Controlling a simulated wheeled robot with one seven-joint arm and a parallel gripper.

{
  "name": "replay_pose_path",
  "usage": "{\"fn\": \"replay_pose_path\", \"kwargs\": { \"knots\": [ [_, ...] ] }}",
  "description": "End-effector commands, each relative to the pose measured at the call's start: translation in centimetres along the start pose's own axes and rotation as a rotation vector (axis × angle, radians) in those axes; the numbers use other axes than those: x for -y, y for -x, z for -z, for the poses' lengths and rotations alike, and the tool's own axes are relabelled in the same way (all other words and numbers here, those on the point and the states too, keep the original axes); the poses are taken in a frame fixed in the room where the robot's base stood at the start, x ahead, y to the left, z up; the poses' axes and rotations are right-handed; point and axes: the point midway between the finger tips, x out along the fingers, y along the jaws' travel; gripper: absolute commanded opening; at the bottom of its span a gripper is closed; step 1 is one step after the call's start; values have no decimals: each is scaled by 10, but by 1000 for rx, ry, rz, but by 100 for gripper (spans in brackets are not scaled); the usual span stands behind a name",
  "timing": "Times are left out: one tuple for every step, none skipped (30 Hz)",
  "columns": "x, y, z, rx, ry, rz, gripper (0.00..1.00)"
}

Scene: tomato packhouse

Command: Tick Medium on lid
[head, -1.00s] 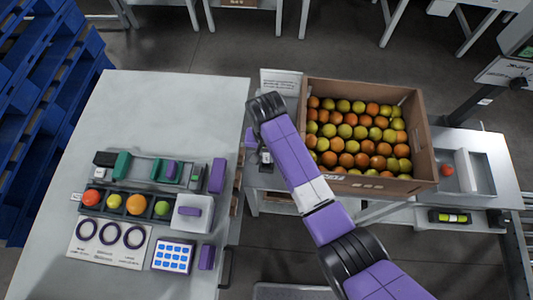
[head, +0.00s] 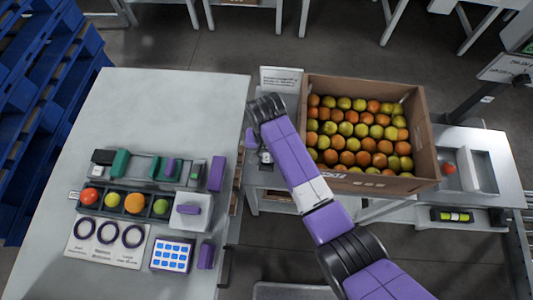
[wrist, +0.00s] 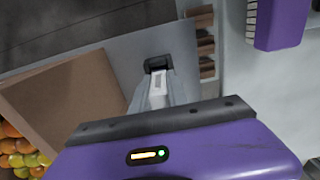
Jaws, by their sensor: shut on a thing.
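My gripper (wrist: 158,92) points down and is shut on a small dark thing (wrist: 158,63) in the wrist view. What it is I cannot tell. In the head view my gripper (head: 266,157) hangs in the gap between the left table and the carton, mostly under my purple arm. The open cardboard carton (head: 419,135) holds rows of red, orange and yellow-green tomatoes. Its brown flap (wrist: 75,95) is left of my gripper in the wrist view. Small printing shows on the carton's near side, too small to read.
The grey left table (head: 165,105) carries a rack of tools, sample tomatoes in a dark tray (head: 148,208), a ring card (head: 105,243) and a blue-buttoned pad (head: 172,255). A metal tray (head: 481,172) is at right. The table's back is clear.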

Motion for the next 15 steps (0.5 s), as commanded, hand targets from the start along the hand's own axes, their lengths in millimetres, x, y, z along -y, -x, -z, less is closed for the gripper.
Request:
{"fn": "replay_pose_path", "kwargs": {
  "knots": [
    [0, -2, 0, 0, 0, 0, 0],
    [0, -2, 0, 0, 0, 0, 0],
    [0, -3, 0, 0, 0, 0, 0],
    [0, -3, 0, 0, 0, 0, 0],
    [0, -4, 0, 0, 0, 0, 0],
    [0, -4, 0, 0, 0, 0, 0],
    [0, -5, 0, 0, 0, 0, 0],
    [0, -6, 0, 0, 0, 0, 0],
    [0, -6, 0, 0, 0, 0, 0],
    [0, -7, 0, 0, 0, 0, 0],
    [0, -7, 0, 0, 0, 0, 0],
    [0, -8, 0, 0, 0, 0, 0],
    [0, -8, 0, 0, 0, 0, 0],
    [0, -9, 0, 0, 0, 0, 0],
    [0, -10, 0, 0, 0, 0, 0]
  ]
}}
